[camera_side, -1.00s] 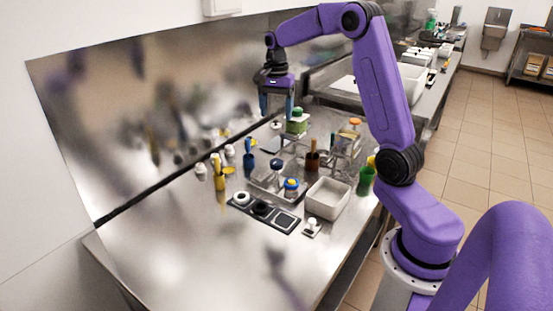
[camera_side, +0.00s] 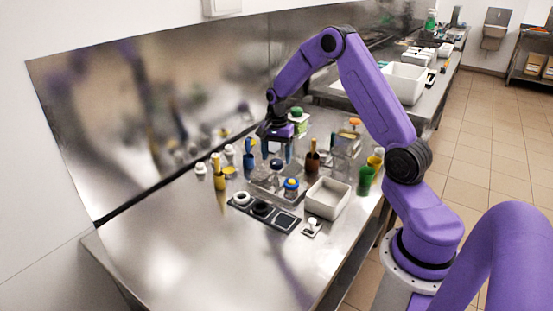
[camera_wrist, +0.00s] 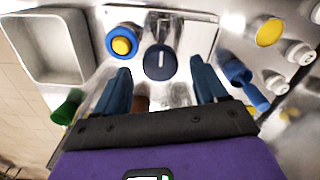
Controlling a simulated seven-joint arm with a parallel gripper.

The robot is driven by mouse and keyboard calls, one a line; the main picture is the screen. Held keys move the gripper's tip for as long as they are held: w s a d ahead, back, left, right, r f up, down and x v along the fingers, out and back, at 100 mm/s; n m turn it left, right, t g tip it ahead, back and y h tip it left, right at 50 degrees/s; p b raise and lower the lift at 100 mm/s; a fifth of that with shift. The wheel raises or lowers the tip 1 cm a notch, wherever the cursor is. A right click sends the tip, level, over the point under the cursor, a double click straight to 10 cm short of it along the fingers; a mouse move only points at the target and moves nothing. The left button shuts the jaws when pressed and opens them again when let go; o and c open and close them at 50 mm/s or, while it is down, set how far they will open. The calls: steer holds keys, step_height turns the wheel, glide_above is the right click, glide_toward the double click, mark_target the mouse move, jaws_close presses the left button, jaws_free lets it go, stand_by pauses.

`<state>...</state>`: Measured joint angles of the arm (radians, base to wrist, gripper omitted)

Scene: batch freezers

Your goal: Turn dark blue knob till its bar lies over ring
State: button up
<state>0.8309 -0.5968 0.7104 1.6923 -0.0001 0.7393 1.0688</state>
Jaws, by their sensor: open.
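The dark blue knob (camera_wrist: 160,62) is round, with a short pale bar (camera_wrist: 161,58) that lies nearly upright in the wrist view. It sits on a pale metal plate (camera_wrist: 187,35) and also shows in the side view (camera_side: 276,165), partly under my gripper. My gripper (camera_side: 277,153) is open above the knob. In the wrist view its two blue fingers (camera_wrist: 160,68) stand on either side of the knob, apart from it. I cannot make out the ring mark. A blue knob with a yellow top (camera_wrist: 122,43) is beside the dark knob on the same plate.
A white tray (camera_side: 345,188) stands to the right of the plate. A black panel (camera_side: 285,221) lies in front; the counter's front left is clear.

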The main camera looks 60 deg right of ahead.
steer(key=shift+f, duration=0.95)
steer(key=c, duration=1.1)
steer(key=shift+o, duration=0.2)
